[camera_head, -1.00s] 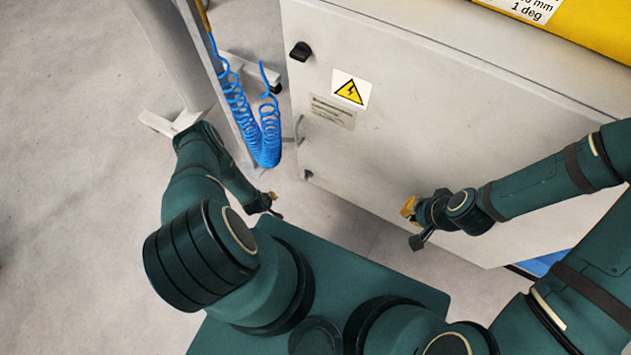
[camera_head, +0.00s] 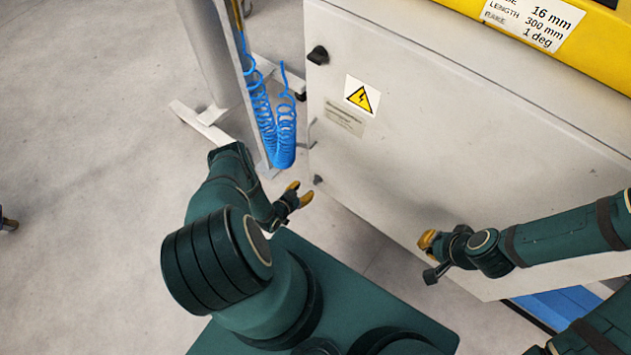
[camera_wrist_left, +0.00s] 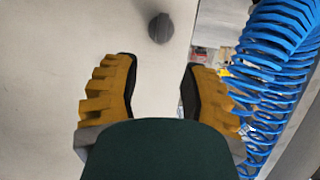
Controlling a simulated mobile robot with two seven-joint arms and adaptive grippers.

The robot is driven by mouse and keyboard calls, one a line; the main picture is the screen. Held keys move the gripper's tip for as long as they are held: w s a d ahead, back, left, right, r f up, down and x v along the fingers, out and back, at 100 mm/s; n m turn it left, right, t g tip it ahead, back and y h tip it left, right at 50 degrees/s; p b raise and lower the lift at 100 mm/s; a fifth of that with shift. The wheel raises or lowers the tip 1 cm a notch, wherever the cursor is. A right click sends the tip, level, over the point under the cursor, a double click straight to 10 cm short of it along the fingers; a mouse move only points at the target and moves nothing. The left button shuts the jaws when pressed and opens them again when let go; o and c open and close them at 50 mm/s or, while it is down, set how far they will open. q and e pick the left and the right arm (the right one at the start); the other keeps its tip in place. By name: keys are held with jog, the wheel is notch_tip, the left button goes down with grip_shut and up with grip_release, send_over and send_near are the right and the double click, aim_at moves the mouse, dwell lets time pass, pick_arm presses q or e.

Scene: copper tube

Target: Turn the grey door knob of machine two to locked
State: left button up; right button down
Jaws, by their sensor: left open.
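A pale machine door (camera_head: 440,140) fills the middle of the head view. A dark knob (camera_head: 318,55) sits at its upper left corner, and a smaller grey knob (camera_head: 318,180) sits at its lower left corner. My left gripper (camera_head: 299,195) is open and empty, just left of and below the lower knob and apart from it. In the left wrist view a round grey knob (camera_wrist_left: 160,28) shows beyond the open fingers (camera_wrist_left: 160,92), near the door's edge; I cannot tell which knob it is. My right gripper (camera_head: 429,246) is at the door's lower part; its fingers are unclear.
A blue coiled hose (camera_head: 284,140) hangs on a post left of the door; it also shows in the left wrist view (camera_wrist_left: 272,75). A thin handle (camera_head: 311,132) stands out at the door's left edge. A yellow warning sign (camera_head: 361,96) is on the door.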

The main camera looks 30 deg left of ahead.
aim_at(315, 180)
pick_arm(q)
jog(key=b+x, duration=0.2)
jog(key=x, duration=0.6)
jog(key=shift+w+f, duration=0.1)
jog(key=shift+w, duration=0.1)
jog(key=shift+c, duration=0.4)
grip_shut()
